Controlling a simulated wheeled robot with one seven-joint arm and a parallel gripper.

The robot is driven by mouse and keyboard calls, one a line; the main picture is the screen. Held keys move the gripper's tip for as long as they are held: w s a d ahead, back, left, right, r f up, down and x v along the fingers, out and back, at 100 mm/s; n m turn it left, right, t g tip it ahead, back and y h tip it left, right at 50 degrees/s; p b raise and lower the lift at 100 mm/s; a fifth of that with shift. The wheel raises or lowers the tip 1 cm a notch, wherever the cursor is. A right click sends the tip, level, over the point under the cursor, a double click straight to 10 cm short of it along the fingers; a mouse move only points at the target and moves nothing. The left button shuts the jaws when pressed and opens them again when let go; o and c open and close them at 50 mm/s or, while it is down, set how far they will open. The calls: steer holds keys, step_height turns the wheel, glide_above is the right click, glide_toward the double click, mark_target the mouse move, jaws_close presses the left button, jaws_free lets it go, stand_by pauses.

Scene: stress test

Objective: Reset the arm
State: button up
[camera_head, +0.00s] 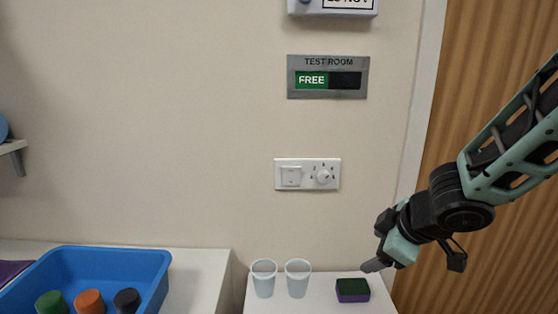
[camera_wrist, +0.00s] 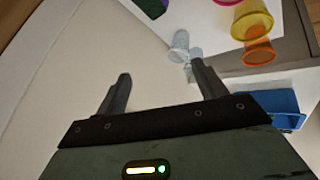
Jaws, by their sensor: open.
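My arm reaches in from the right in the head view, and my gripper (camera_head: 415,264) hangs in the air by the right end of the white surface. Its jaws are open with nothing between them. In the wrist view, the two dark fingers of my gripper (camera_wrist: 162,72) stand apart, with only pale wall or surface behind the gap. A green and purple sponge (camera_head: 352,290) lies left of and below the gripper in the head view. No contact between the gripper and any object shows.
Two pale cups (camera_head: 280,278) stand left of the sponge. A blue tray (camera_head: 110,257) at the lower left holds round green, orange and dark items. A switch panel (camera_head: 307,174) is on the wall. Yellow (camera_wrist: 252,20) and orange (camera_wrist: 258,52) cups show in the wrist view.

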steer(key=s+a+m+g+h, duration=0.1)
steer(key=s+a+m+g, duration=0.1)
steer(key=s, duration=1)
steer(key=s+a+m+g+h, duration=0.1)
steer(key=s+a+m+g, duration=0.1)
steer(key=s, duration=1)
steer(key=shift+a+r+m+g, duration=0.3)
steer(key=shift+a+r+g, duration=0.25)
steer(key=shift+g, duration=0.65)
steer(key=shift+f, duration=0.1)
